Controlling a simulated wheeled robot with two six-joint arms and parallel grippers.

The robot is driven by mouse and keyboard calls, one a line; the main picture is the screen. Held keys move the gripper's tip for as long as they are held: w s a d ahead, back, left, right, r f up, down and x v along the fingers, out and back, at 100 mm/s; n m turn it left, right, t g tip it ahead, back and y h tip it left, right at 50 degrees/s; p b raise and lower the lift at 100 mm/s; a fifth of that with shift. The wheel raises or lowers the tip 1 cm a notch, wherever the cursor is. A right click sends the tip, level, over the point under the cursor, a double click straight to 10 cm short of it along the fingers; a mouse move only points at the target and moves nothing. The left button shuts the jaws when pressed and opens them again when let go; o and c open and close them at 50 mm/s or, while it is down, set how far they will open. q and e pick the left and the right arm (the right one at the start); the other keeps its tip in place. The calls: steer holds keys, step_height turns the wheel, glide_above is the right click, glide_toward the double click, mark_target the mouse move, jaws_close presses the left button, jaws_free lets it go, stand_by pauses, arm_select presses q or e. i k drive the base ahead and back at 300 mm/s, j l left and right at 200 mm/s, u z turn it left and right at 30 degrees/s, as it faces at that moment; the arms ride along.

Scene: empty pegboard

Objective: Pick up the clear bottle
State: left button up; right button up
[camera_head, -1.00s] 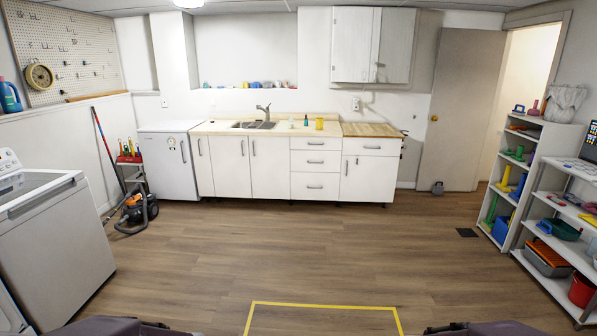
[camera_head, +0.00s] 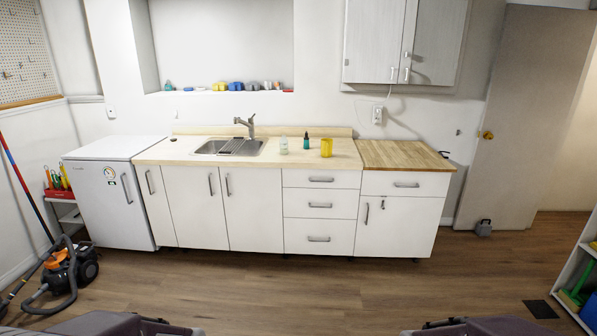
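A clear bottle (camera_head: 284,145) stands upright on the light wood counter (camera_head: 335,157), just right of the sink (camera_head: 229,147). It is small and pale, with a greenish-clear body. A dark teal bottle (camera_head: 306,141) and a yellow cup (camera_head: 327,147) stand to its right. At the bottom edge only dark parts of my arms show, at left and right, far short of the counter. The fingertips of both grippers are out of view.
Open wood floor (camera_head: 300,295) lies between me and the white cabinets (camera_head: 225,208). A vacuum cleaner (camera_head: 62,272) stands at left beside a mini fridge (camera_head: 112,205). A shelf edge (camera_head: 579,275) is at far right. Wall cabinets (camera_head: 404,40) hang above the counter's right part.

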mark_target(284, 142)
steer(key=i+l, duration=0.1)
steer(key=i, duration=4.15)
